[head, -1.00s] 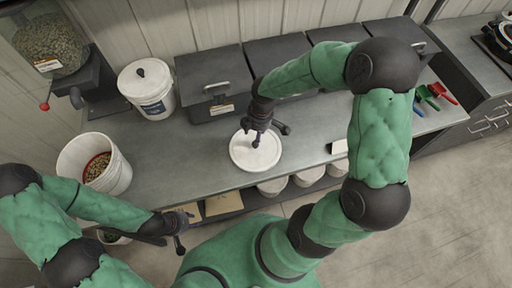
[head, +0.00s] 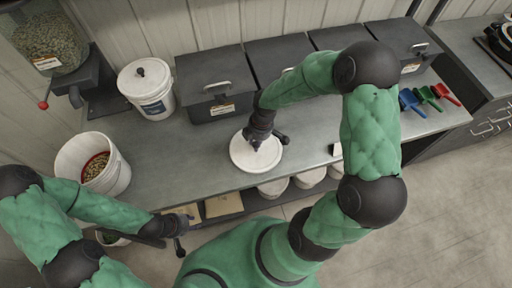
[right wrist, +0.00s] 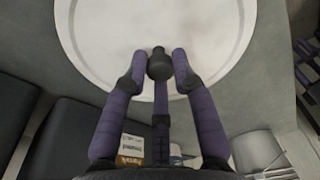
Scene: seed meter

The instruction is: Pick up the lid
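The lid (head: 243,155) is a round white disc with a raised rim and a dark knob. It lies at the counter's front edge in the head view and fills the top of the right wrist view (right wrist: 100,30). My right gripper (head: 257,140) is over its middle. In the right wrist view its purple fingers (right wrist: 160,62) are drawn in closely around the dark knob (right wrist: 160,66), and they look closed on it. Whether the lid is clear of the counter cannot be told. My left gripper (head: 184,232) is empty below the counter's front edge, fingers spread.
An open white bucket (head: 68,160) with seed stands at the left. A lidded bucket (head: 146,103) and several dark bins (head: 205,72) line the back. White containers (head: 273,188) sit under the counter. Coloured scoops (head: 429,97) lie at the right. The counter's left middle (head: 180,150) is clear.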

